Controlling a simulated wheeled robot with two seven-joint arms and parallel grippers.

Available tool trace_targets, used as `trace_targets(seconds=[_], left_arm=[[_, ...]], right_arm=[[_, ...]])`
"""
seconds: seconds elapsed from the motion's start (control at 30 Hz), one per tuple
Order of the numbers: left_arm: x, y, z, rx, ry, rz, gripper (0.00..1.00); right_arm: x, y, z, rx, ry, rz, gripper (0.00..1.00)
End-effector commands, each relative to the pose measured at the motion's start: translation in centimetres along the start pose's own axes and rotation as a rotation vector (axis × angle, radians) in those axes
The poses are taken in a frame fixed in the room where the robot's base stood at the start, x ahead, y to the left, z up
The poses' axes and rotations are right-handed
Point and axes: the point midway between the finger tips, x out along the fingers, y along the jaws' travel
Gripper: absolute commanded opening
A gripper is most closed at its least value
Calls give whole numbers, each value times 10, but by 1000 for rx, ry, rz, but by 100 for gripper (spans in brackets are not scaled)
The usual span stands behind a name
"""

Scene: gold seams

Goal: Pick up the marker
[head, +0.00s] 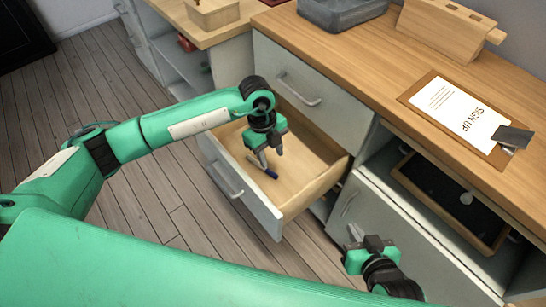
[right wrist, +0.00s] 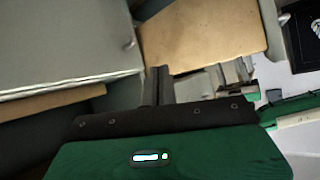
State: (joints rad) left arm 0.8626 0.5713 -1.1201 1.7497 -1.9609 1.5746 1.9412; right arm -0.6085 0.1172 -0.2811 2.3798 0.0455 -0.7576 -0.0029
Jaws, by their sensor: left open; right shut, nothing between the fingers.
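A dark blue marker (head: 265,168) lies on the floor of the open wooden drawer (head: 315,190) in the head view. My left gripper (head: 267,160) is open and points down inside the drawer, with its fingertips close to the marker. One finger partly covers the marker, and I cannot tell whether they touch. My right gripper (head: 364,233) is shut and empty, in front of the cabinet to the right of the drawer. In the right wrist view its dark fingers (right wrist: 157,86) are together, and the marker is not visible there.
A wooden counter (head: 360,75) runs above the drawers, with a clipboard (head: 465,110), a grey tray (head: 340,8) and a wooden block (head: 450,30) on it. A closed drawer (head: 310,95) sits just above the open one. Bare floor (head: 150,220) lies to the left.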

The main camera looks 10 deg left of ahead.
Motion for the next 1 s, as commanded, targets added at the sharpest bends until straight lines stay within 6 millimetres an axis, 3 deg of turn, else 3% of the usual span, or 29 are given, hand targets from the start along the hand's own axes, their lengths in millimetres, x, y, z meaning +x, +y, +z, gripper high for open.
trace_targets(seconds=[0.03, 0.1, 0.2, 0.6, 1.0], left_arm=[[-7, 1, 22, -58, -73, 10, 42], [-12, 2, 45, -123, -149, 17, 42], [-13, 3, 62, -172, -204, 20, 42], [55, 6, 77, -179, -209, 21, 42], [90, 3, 86, -177, -209, 19, 42]], right_arm=[[-7, -3, 7, 5, -37, -4, 0], [-12, -5, 16, 9, -75, -8, 0], [-15, -7, 22, 12, -99, -12, 0], [-5, -24, 18, 23, 43, -56, 0], [0, -37, 14, 38, 150, -87, 0]])
